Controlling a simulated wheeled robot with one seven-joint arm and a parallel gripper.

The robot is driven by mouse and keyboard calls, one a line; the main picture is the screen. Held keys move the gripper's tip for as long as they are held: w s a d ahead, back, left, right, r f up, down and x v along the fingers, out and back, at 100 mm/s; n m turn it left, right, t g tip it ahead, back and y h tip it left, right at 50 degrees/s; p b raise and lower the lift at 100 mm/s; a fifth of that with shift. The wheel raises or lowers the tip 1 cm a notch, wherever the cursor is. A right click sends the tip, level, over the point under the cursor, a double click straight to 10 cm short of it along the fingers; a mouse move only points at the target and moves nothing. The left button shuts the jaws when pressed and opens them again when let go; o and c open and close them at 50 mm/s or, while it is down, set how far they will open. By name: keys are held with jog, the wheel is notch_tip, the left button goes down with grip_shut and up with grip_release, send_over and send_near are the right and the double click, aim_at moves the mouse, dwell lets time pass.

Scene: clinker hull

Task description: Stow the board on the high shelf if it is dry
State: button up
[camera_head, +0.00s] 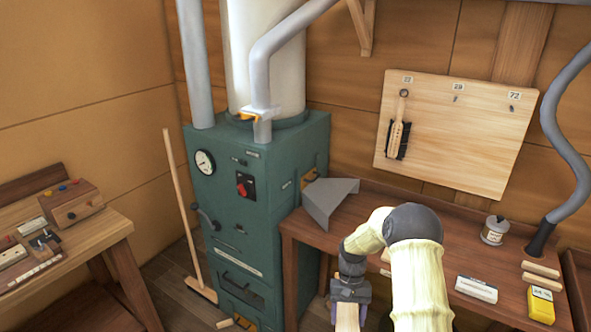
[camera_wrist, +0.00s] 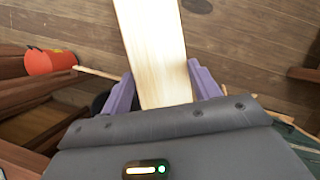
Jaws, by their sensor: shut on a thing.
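My gripper (camera_head: 349,291) is at the bottom centre of the head view, in front of the brown bench. It is shut on a pale wooden board (camera_head: 347,317). In the wrist view the board (camera_wrist: 152,50) stretches away between the two purple fingers of my gripper (camera_wrist: 160,88). Its visible face looks pale and plain, with no clear wet patch; I cannot tell if it is dry. A yellow moisture-meter-like box (camera_head: 541,306) with a small display lies on the bench at the right; its reading is too small to be sure of. No high shelf shows clearly.
The bench (camera_head: 452,222) also holds a grey scoop (camera_head: 330,200), a small tin (camera_head: 494,230) and a white block (camera_head: 476,289). A green machine (camera_head: 262,165) stands left of it, with a broom (camera_head: 180,205). A side table (camera_head: 110,236) is at left. An orange-red object (camera_wrist: 50,62) lies below.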

jog(key=shift+d+f+n, duration=0.1)
jog(key=shift+d+n, duration=0.1)
jog(key=shift+n, duration=0.4)
jog(key=s+f, duration=0.4)
jog(key=f, duration=0.1)
jog(key=shift+s+f, duration=0.15)
jog(key=shift+f, duration=0.1)
jog(key=shift+a, duration=0.1)
